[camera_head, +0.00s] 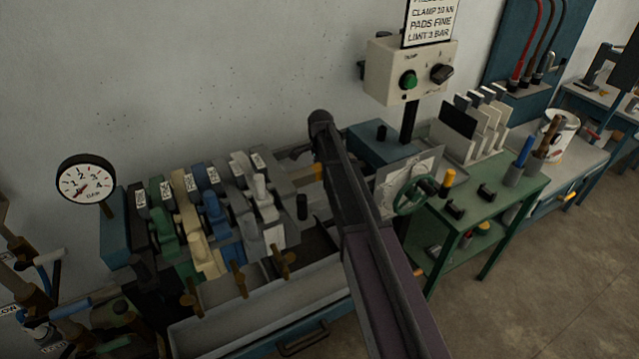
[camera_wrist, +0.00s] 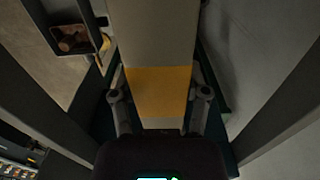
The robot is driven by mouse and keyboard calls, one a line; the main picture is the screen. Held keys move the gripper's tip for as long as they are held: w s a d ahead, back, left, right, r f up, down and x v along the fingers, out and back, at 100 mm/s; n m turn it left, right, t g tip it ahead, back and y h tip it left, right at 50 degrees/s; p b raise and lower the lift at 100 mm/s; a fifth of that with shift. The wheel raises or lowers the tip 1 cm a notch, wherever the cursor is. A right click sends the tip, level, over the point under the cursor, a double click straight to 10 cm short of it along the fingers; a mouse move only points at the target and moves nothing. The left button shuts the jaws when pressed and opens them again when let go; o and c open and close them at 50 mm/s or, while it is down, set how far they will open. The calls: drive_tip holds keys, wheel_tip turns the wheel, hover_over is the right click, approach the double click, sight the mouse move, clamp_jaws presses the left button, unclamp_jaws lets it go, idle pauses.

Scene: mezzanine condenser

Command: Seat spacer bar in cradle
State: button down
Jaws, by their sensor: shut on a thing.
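In the wrist view, a long grey bar with a yellow band (camera_wrist: 158,90), which I take for the spacer bar, runs up the middle of the picture. My gripper (camera_wrist: 160,95) has one finger on each side of the yellow band and is shut on it. In the head view my dark arm crosses the middle and hides my gripper. A small yellow patch (camera_head: 319,172) shows just left of the arm, likely the bar's band. I cannot make out the cradle for certain; dark side walls flank the bar in the wrist view.
A row of coloured clamped plates (camera_head: 205,225) stands left of my arm, with a pale tray (camera_head: 270,310) in front. A gauge (camera_head: 86,183) is at far left. A control box (camera_head: 408,68), a green handwheel (camera_head: 415,194) and a green bench (camera_head: 500,200) are right.

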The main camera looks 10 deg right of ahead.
sight(320, 167)
idle(0.3)
drive_tip(key=shift+f+b, duration=2.25)
drive_tip(key=shift+b, duration=0.05)
drive_tip(key=shift+f, duration=0.1)
drive_tip(key=shift+c, duration=0.4)
unclamp_jaws()
drive_tip(key=shift+r, duration=0.25)
wheel_tip(320, 167, up, 12)
drive_tip(key=p, duration=1.2)
drive_tip(key=shift+s, duration=0.1)
drive_tip(key=shift+s+f, duration=0.1)
